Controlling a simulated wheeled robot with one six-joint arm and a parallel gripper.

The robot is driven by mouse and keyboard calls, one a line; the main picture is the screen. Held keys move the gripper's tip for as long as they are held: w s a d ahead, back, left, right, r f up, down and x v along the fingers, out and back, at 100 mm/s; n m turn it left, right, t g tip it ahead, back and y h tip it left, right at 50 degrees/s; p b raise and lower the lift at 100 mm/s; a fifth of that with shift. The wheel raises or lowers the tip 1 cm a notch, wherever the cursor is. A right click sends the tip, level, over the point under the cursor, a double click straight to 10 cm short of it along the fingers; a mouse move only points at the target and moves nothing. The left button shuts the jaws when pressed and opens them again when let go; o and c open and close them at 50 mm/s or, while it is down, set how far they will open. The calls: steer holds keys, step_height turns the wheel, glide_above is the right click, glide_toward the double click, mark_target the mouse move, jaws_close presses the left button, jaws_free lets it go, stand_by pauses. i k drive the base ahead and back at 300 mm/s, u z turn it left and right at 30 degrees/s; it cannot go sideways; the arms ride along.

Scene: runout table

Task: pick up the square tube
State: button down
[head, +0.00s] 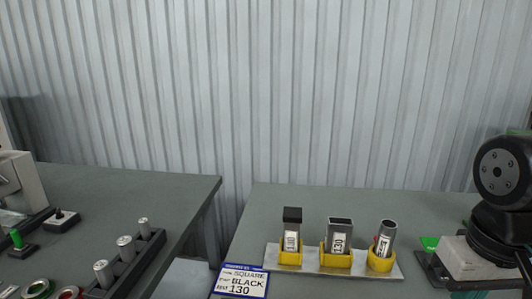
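A square tube (291,228) with a black top stands upright in the left yellow holder on the right table. It has a white label whose print is too small to read surely. A wider rectangular tube (340,228) with an open top stands in the middle holder. A round tube (386,240) leans slightly in the right holder. A sign (241,281) in front on the left reads "SQUARE", "BLACK" and "130". My gripper is not in view; only a black part of my arm shows at the right edge.
The yellow holders (336,261) sit on a pale plate (309,262). A gap separates the tables; a corrugated wall stands behind.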

mark_target(291, 231)
steer(key=z, duration=3)
steer(key=k, duration=2.65)
steer(key=u, duration=2)
steer(key=i, duration=0.5)
steer(key=z, duration=0.05)
